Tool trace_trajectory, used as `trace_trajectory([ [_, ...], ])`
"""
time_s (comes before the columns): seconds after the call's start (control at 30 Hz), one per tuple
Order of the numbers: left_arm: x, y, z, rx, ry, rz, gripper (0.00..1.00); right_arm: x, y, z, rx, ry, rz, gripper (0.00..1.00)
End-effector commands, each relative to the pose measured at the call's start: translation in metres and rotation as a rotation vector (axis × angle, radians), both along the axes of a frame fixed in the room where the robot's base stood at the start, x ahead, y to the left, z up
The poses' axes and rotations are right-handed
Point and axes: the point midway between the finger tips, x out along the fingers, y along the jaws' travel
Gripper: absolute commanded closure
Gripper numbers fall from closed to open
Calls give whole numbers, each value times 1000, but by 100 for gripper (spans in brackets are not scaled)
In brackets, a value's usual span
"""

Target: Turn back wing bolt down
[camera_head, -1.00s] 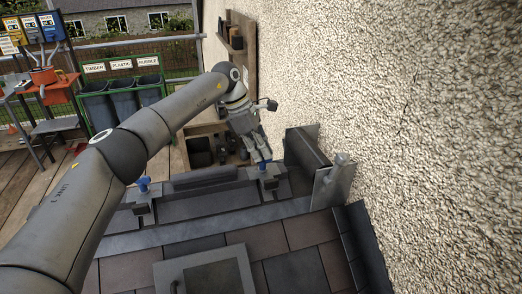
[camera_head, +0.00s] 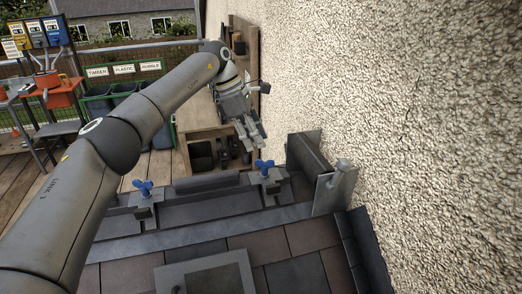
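Two blue wing bolts stand on dark clamp blocks along the roof's top edge, one at the left (camera_head: 143,188) and one at the right (camera_head: 264,167). Which one is called the back bolt I cannot tell. My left gripper (camera_head: 253,142) hangs just above and behind the right wing bolt, pointing down, with a visible gap between it and the bolt. Its fingers look apart, with nothing between them. Both bolts are in clear view. How far each is screwed in I cannot tell. My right gripper is out of view.
A rough pebbled wall (camera_head: 400,120) rises close on the right. A grey metal bracket (camera_head: 335,187) stands beside the right bolt. Roof tiles (camera_head: 250,243) and a framed hatch (camera_head: 205,275) lie in front. A wooden shelf unit (camera_head: 200,135) and labelled bins (camera_head: 125,97) stand behind.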

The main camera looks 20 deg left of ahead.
Motion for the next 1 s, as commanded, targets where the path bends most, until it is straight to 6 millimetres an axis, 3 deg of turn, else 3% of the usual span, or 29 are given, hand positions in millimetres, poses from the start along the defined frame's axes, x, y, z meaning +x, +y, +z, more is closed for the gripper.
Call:
trace_trajectory([
  [0.13, -2, 11, 30, -1, -3, 0, 71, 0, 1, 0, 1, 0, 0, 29],
  [0.33, -4, 20, 51, -1, -1, -1, 71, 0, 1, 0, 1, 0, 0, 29],
  [1.0, -4, 22, 55, 0, 0, -1, 71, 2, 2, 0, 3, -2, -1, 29],
])
